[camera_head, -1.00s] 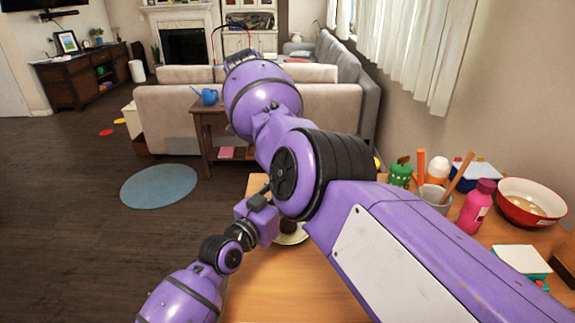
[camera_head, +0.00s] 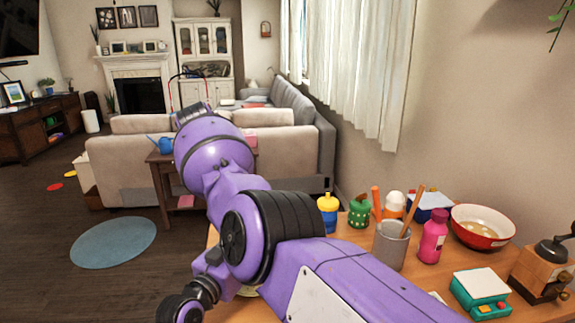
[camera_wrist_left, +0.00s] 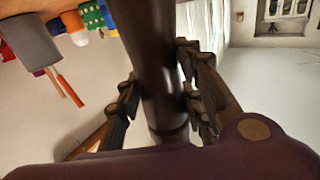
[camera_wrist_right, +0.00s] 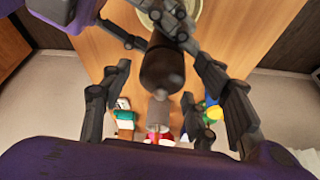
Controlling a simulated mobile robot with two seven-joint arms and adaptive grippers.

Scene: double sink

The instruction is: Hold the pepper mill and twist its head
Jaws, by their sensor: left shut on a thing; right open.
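The pepper mill (camera_wrist_left: 160,70) is a dark brown turned body in the left wrist view. My left gripper (camera_wrist_left: 158,82) is shut on it, with a finger on each side. In the right wrist view the mill's rounded head (camera_wrist_right: 162,70) shows from above, below the left gripper's dark fingers. My right gripper (camera_wrist_right: 163,78) is open, its fingers apart on either side of the head, with visible gaps. In the head view the mill and both grippers are hidden behind my purple arm.
On the wooden table (camera_head: 240,310) stand a grey utensil cup (camera_head: 391,247), a pink bottle (camera_head: 432,238), a red bowl (camera_head: 482,228), a teal-and-white scale-like box (camera_head: 480,290) and a coffee grinder (camera_head: 540,272). A pale round dish (camera_wrist_right: 187,12) lies near the mill.

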